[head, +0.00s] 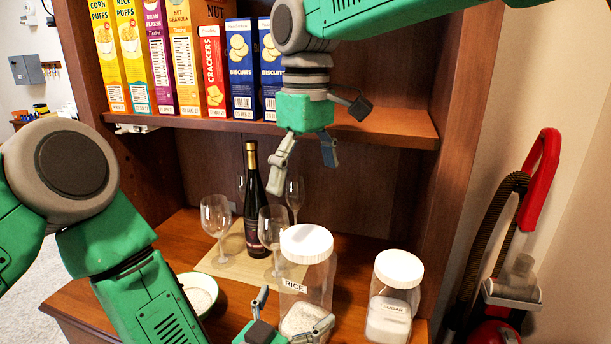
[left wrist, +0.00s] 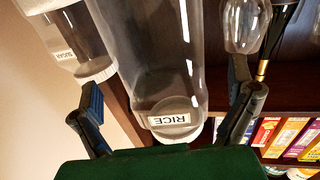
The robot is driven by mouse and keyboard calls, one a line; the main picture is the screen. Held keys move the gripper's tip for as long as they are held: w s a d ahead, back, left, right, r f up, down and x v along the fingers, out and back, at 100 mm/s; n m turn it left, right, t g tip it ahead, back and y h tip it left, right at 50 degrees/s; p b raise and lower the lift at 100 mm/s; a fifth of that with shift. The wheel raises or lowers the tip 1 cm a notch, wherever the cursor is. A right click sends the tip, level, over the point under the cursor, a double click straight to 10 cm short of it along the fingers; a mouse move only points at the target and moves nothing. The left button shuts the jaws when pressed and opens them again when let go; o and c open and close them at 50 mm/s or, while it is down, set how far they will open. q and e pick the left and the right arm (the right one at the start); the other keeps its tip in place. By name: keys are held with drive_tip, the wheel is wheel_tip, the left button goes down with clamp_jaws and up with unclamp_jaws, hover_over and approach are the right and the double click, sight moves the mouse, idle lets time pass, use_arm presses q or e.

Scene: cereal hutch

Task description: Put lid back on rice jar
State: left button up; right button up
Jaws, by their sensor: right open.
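The rice jar (head: 318,283) is clear and upright on the hutch counter, with rice in its bottom and a RICE label. Its white lid (head: 306,243) is at the jar's mouth; I cannot tell if it is fully seated. My left gripper (head: 293,312) is open low at the jar, one finger on each side. In the left wrist view, the rice jar (left wrist: 160,70) appears upside down between the spread fingers (left wrist: 165,108), with gaps beside it. My right gripper (head: 305,155) is open and empty, above the lid and apart from it.
The sugar jar (head: 393,305) with a white lid stands just right of the rice jar. Wine glasses (head: 216,215) and a dark bottle (head: 254,200) stand behind on a mat. A bowl (head: 199,292) is at left. The shelf (head: 390,128) with cereal boxes is above.

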use_arm(q)
drive_tip(key=v, duration=1.2)
